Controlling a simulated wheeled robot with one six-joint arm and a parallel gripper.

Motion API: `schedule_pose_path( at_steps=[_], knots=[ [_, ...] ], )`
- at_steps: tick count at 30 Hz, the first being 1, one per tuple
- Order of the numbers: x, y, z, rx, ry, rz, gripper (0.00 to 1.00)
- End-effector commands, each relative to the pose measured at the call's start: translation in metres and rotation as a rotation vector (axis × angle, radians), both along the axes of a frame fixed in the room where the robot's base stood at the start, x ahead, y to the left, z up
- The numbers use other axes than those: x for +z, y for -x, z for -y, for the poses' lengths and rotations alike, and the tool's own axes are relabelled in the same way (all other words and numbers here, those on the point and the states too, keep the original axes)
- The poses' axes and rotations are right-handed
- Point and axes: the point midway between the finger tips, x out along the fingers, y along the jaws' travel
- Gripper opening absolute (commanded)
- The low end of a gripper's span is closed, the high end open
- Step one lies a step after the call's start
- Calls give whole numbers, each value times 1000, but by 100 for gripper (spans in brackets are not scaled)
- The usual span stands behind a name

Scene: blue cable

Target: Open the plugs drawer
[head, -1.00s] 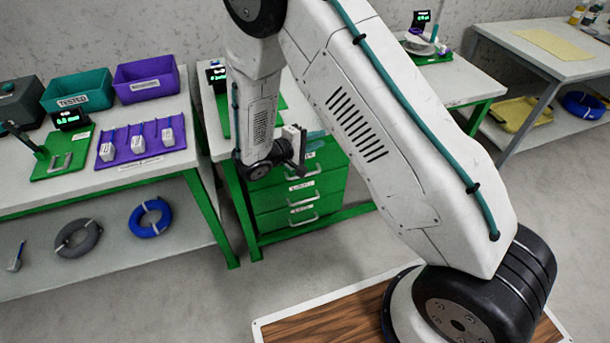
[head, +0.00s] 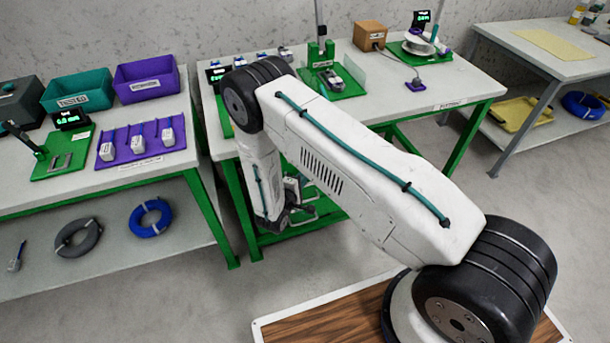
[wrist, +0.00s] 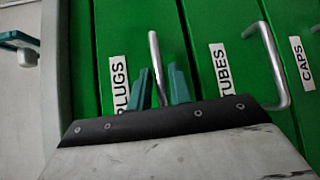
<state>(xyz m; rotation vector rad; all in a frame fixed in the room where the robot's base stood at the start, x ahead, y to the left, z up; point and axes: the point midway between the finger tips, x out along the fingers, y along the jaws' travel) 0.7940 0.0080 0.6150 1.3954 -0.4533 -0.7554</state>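The plugs drawer is a green front marked PLUGS (wrist: 118,84) in the wrist view, with a silver bar handle (wrist: 153,50). My gripper (wrist: 161,83) is open, with its two teal fingers apart. The plugs handle runs between the fingers in the picture; I cannot tell how deep they reach around it. The drawer looks shut. In the head view my arm hides most of the drawer unit, and my gripper (head: 275,222) is low in front of it, with its fingers not clear.
The tubes drawer (wrist: 205,40) with its handle (wrist: 272,65) and the caps drawer (wrist: 300,25) lie beside it in the wrist view. The workbench (head: 400,100) with fixtures stands above the drawers. A left bench (head: 110,185) holds bins and a purple rack.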

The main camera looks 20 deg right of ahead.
Motion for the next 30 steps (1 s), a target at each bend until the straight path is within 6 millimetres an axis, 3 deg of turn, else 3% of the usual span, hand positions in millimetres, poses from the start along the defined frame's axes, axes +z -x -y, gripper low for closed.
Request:
schedule_pose_path(
  at_steps=[13,15,21,26,30],
  knots=[
    [-2,-10,11,0,1,-1,20],
    [-2,-10,11,0,1,-1,0],
    [-2,-10,11,0,1,-1,0],
    [-2,-3,10,0,1,-1,0],
    [-2,15,10,1,2,-2,0]
  ],
)
